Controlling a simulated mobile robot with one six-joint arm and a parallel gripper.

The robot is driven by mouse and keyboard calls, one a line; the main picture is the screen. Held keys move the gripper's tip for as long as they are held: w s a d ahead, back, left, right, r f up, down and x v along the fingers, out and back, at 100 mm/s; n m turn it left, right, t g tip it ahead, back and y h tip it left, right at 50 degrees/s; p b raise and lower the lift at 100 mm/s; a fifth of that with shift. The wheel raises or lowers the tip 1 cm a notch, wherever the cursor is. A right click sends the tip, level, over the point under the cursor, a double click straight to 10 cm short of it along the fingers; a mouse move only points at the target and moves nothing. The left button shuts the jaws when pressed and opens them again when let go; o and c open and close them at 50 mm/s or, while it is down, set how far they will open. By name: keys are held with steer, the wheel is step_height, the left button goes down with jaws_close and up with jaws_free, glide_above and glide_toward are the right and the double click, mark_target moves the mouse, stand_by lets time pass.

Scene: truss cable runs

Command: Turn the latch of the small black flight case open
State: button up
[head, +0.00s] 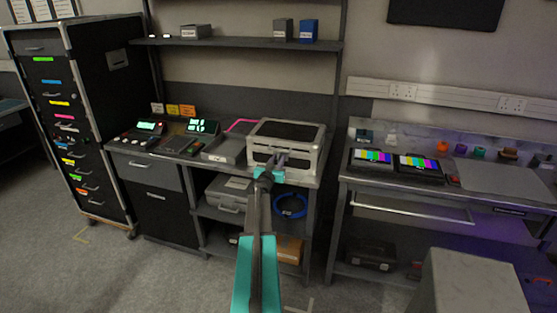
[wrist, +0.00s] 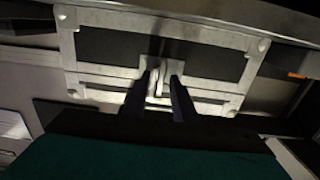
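The small black flight case (head: 290,130), with silver edges and corners, sits on the bench in the head view. Its front fills the upper part of the wrist view, with black panels (wrist: 105,48) and a silver frame. The pale metal latch (wrist: 157,80) is at the middle of the front. My gripper (head: 273,166) is in front of the case. In the wrist view my gripper (wrist: 161,76) has its two dark fingers apart, one on each side of the latch's upright tab. A gap shows around the tab; contact at the tips is hard to tell. The latch is hidden in the head view.
A grey box (head: 224,150) and control consoles (head: 190,137) stand left of the case on the bench. A shelf (head: 240,43) runs above. A grey case (head: 230,190) and a blue cable coil (head: 291,206) are below. Another bench (head: 450,185) stands right.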

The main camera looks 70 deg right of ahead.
steer(key=shift+d, duration=0.2)
steer(key=shift+c, duration=0.3)
jaws_close()
steer(key=shift+w, duration=0.1)
